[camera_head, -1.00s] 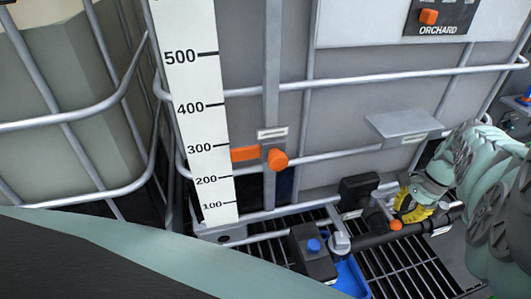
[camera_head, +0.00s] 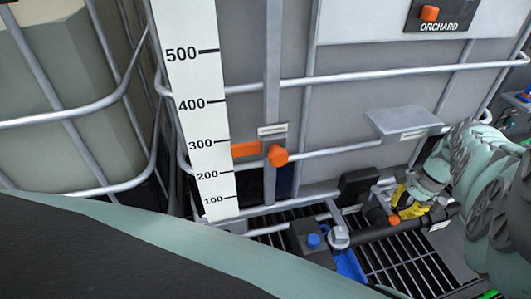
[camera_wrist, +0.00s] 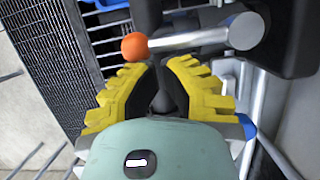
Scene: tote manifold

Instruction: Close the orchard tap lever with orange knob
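The orchard tap lever is a grey bar (camera_wrist: 190,40) with an orange knob (camera_wrist: 134,46) at its left end in the wrist view. In the head view the orange knob (camera_head: 394,220) sits low at the right, by the black pipe. My gripper (camera_wrist: 150,72) has yellow ribbed fingers, spread apart with a dark gap between them. The fingertips lie just short of the lever bar, close to the knob; I cannot tell whether they touch it. The gripper also shows in the head view (camera_head: 405,203), partly hidden. Nothing shows held between the fingers.
The caged grey tank carries an ORCHARD label (camera_head: 439,27) and a white level scale (camera_head: 195,110). Another orange knob (camera_head: 277,155) is on the cage upright. A blue-capped black box (camera_head: 313,244) and black piping (camera_head: 390,231) stand over a floor grate.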

